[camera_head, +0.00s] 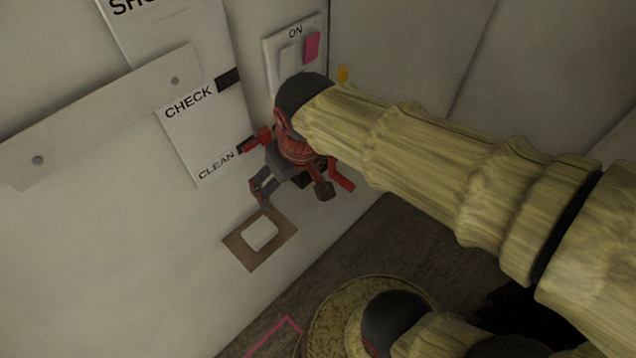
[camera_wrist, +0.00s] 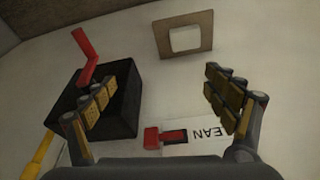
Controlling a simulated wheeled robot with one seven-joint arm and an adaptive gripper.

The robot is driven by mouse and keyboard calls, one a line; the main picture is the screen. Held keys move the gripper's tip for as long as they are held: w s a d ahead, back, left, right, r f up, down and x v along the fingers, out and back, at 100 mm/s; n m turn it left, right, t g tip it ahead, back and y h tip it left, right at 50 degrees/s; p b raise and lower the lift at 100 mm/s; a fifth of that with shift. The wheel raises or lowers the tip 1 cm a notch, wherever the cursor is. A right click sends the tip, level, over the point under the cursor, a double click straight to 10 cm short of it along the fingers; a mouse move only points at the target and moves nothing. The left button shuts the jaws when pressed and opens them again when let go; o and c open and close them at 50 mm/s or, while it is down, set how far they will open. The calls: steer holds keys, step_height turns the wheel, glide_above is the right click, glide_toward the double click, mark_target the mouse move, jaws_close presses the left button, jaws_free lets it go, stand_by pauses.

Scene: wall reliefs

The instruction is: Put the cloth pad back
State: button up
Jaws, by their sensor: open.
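I cannot make out a loose cloth pad in either view. A flat brown square frame with a pale square middle (camera_head: 240,252) is on the white wall, low and left of my gripper in the head view. It shows at the top of the wrist view (camera_wrist: 163,48). My gripper (camera_wrist: 160,85) is open, with nothing between its fingers. In the head view my gripper (camera_head: 292,190) is close to the wall, just above and right of the brown frame.
A black box (camera_wrist: 122,128) with a red bent lever (camera_wrist: 88,58) is by the left finger. A red slider (camera_wrist: 152,138) is on the CLEAN label. An ON panel with a pink switch (camera_head: 311,47) is above my gripper. A pink outline (camera_head: 292,322) is at the bottom.

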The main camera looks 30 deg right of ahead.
steer(key=s+d+r+m+t, duration=0.1)
steer(key=s+d+r+t, duration=0.1)
steer(key=s, duration=0.4)
steer(key=shift+d+r, duration=0.85)
steer(key=shift+r, duration=0.1)
steer(key=shift+f, duration=0.1)
step_height(320, 180, down, 4)
steer(key=b, duration=0.4)
